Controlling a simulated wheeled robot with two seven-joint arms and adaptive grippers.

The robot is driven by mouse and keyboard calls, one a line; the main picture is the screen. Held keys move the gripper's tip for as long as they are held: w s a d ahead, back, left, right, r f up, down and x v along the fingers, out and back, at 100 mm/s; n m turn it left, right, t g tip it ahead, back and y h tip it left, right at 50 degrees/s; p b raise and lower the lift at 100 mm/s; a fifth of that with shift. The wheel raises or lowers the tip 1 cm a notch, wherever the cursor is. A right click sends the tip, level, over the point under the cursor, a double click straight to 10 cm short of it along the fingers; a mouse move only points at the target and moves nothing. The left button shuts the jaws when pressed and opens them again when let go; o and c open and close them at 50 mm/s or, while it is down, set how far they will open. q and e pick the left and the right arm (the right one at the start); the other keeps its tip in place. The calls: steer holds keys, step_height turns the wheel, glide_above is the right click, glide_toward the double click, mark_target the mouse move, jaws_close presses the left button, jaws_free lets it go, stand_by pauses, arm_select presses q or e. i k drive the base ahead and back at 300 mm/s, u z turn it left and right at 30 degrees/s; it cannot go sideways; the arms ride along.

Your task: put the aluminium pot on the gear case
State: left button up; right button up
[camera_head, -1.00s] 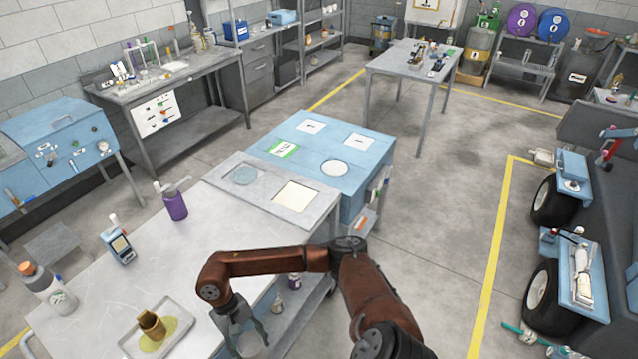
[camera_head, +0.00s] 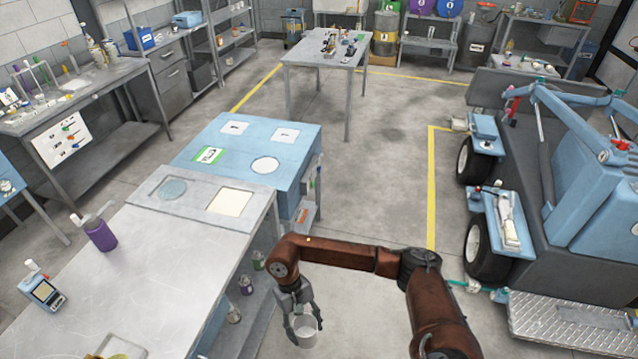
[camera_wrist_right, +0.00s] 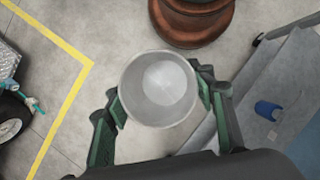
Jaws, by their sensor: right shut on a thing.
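My right gripper (camera_head: 303,309) is shut on the aluminium pot (camera_head: 306,331), a small grey metal cup. The pot hangs upright in the air over the floor, to the right of the steel workbench's edge. In the right wrist view the pot (camera_wrist_right: 160,88) shows from above between the two green-padded fingers, with its open mouth toward the camera and nothing seen inside. I cannot tell which thing is the gear case; small machine parts (camera_head: 333,42) lie on the far table, too small to make out. My left gripper is not in view.
The steel workbench (camera_head: 150,268) stands at the left with a purple bottle (camera_head: 100,235) and a blue handheld device (camera_head: 43,292). A blue cabinet (camera_head: 222,155) adjoins it. A wheeled blue-grey machine (camera_head: 590,230) stands at the right. Open floor (camera_head: 375,185) leads to the far table (camera_head: 318,62).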

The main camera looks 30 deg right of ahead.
mark_target(282, 150)
steer(key=z, duration=1.9)
steer(key=i, duration=3)
steer(key=u, duration=3.15)
steer(key=i, duration=0.3)
steer(key=z, duration=0.05)
